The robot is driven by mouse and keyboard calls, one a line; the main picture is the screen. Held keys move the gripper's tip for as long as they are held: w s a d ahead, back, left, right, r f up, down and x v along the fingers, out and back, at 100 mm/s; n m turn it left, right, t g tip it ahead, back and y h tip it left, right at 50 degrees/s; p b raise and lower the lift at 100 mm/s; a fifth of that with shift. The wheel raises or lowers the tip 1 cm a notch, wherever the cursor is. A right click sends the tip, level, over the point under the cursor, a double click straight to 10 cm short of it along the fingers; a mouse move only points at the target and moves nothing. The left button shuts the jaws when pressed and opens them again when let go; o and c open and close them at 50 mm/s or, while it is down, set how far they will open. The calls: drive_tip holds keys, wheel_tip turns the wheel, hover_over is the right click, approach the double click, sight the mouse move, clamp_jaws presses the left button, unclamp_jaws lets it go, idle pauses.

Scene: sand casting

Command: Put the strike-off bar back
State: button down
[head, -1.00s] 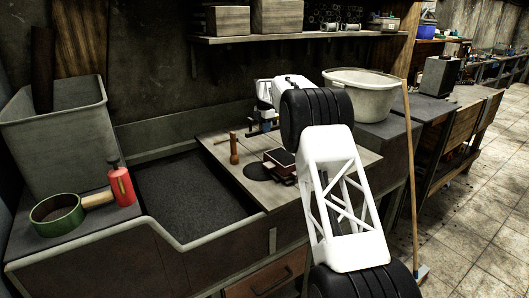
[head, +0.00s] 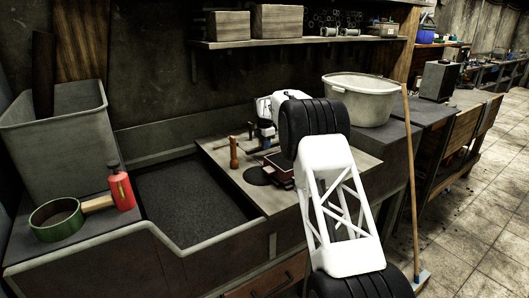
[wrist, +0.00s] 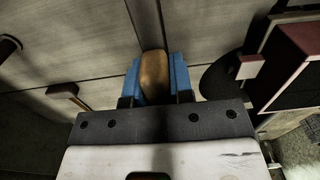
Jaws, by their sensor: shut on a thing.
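My gripper (head: 264,134) is low over the back of the wooden bench board, partly hidden by my own arm in the head view. In the wrist view its blue fingers (wrist: 155,78) are shut on a rounded brown wooden piece, which I take to be the strike-off bar (wrist: 155,72). Only its near end shows between the fingers. Its length and any contact with the board are hidden. The board (wrist: 85,45) lies below it.
A wooden rammer (head: 234,151) stands left of my gripper. A dark disc (head: 257,176) and a reddish-framed mould box (head: 279,175) lie in front. A sand bin (head: 185,205) is left, a pale tub (head: 360,98) right. A shelf (head: 290,42) hangs above the back.

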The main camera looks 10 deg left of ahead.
drive_tip(key=shift+f, duration=1.8)
drive_tip(key=shift+f, duration=0.1)
drive_tip(key=c, duration=1)
unclamp_jaws()
wheel_tip(320, 180, up, 12)
drive_tip(key=shift+r, duration=0.15)
